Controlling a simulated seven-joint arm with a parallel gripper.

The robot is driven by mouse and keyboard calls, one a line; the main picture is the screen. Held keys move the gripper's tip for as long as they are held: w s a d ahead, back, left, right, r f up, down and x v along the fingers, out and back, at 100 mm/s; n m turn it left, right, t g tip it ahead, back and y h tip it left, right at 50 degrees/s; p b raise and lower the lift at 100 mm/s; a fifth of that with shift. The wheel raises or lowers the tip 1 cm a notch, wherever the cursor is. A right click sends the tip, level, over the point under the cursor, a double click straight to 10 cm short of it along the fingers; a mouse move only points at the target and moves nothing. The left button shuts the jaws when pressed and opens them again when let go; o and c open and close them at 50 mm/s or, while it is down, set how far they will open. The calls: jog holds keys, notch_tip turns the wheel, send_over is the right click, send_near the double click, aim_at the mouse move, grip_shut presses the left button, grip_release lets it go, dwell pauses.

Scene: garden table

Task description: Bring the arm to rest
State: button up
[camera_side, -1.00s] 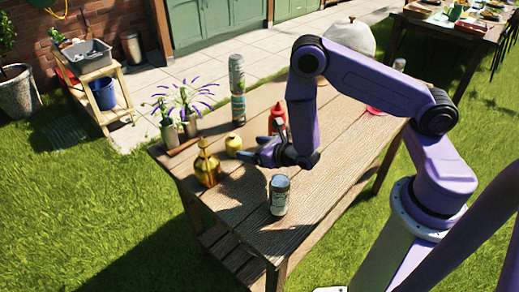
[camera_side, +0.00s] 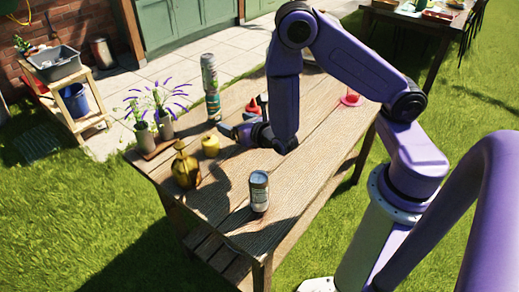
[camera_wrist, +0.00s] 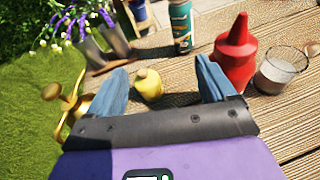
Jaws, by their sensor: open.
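My gripper (camera_side: 229,129) hangs over the far left part of the wooden table (camera_side: 235,221), just right of a small yellow round object (camera_side: 211,145). In the wrist view, the gripper's two blue-grey fingers (camera_wrist: 161,80) stand wide apart with nothing held between them. The yellow object (camera_wrist: 148,88) shows beyond the gap, on the table, apart from the fingers. My arm is bent, with its elbow high and the last link pointing down. A red cone-topped bottle (camera_wrist: 236,55) stands right of the fingers in the wrist view; the arm partly hides it in the side view.
A brass bottle (camera_side: 185,165), a can (camera_side: 259,191), a tall cylinder (camera_side: 210,87) and potted lavender (camera_side: 165,125) stand around the gripper. The wrist view shows a glass (camera_wrist: 281,70). A red-filled glass (camera_side: 351,98) stands at the right. The table's near middle is mostly clear.

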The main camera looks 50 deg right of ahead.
jog(key=s+d+r+m+g+h, duration=0.6)
jog(key=s+r+m, duration=0.4)
jog(key=m, duration=0.2)
jog(key=s+a+r+m+g+y, duration=0.1)
jog(key=s+a+m+g+y, duration=0.3)
jog(key=s, duration=0.6)
jog(key=s+a+r+m+g+y, duration=0.1)
jog(key=s+a+m+g+y, duration=0.3)
jog(key=s, duration=0.6)
jog(key=shift+a+r+y, duration=0.15)
jog(key=shift+a+y, duration=0.35)
jog(key=shift+y, duration=0.2)
